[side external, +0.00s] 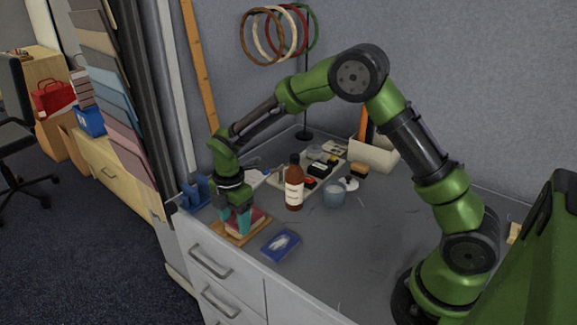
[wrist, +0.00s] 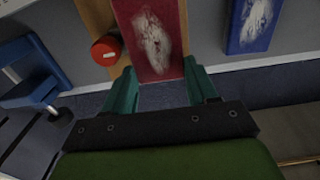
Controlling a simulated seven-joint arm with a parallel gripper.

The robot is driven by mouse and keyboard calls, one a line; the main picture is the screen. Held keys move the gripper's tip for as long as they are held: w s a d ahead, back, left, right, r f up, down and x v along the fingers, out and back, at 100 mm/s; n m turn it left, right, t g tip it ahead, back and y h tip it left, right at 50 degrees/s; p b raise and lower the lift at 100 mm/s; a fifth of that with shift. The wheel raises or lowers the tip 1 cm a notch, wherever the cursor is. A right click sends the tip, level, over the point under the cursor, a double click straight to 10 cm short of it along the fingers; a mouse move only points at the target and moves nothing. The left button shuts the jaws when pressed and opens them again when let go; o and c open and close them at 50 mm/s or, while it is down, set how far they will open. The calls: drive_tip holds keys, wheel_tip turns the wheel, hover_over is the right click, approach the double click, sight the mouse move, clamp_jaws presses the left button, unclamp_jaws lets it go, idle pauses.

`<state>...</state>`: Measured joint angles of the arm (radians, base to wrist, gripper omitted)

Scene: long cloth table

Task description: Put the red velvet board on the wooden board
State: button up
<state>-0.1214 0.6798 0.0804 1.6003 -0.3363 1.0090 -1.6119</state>
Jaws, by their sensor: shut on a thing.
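The red velvet board (side external: 252,217) is a small dark red slab; in the wrist view it (wrist: 153,38) shows a pale worn patch on its face. My gripper (side external: 237,219) points down at the table's front left corner, its teal fingers (wrist: 163,88) shut on the red board's two sides. The wooden board (side external: 226,232) lies flat under the gripper and the red board, and a strip of it (wrist: 95,16) shows left of the red board. The red board is over the wooden board; I cannot tell whether they touch. The fingers hide part of the red board.
A blue board (side external: 281,245) lies just right, also in the wrist view (wrist: 250,22). A blue stand (side external: 195,192) is at the left edge. A brown bottle (side external: 294,186), a grey-blue cup (side external: 334,193) and a tray of items stand behind. An orange-red round thing (wrist: 106,50) is beside the red board.

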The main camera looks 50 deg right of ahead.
drive_tip(key=shift+f, duration=0.25)
idle(0.4)
drive_tip(key=o, duration=1.1)
drive_tip(key=shift+o, duration=0.2)
wheel_tip(320, 180, up, 16)
drive_tip(key=s+d+r+m+t, duration=0.1)
drive_tip(key=s+r+m+t, duration=0.1)
drive_tip(key=s+m, duration=0.5)
drive_tip(key=s+d+r+m+t+y, duration=0.1)
drive_tip(key=s+d+r+m+t, duration=0.1)
drive_tip(key=s+m, duration=0.5)
drive_tip(key=s+d+r+m+t+y, duration=0.1)
drive_tip(key=s+d+r+m+t, duration=0.1)
drive_tip(key=s+m, duration=0.6)
drive_tip(key=shift+s+t, duration=0.3)
drive_tip(key=shift+t, duration=0.3)
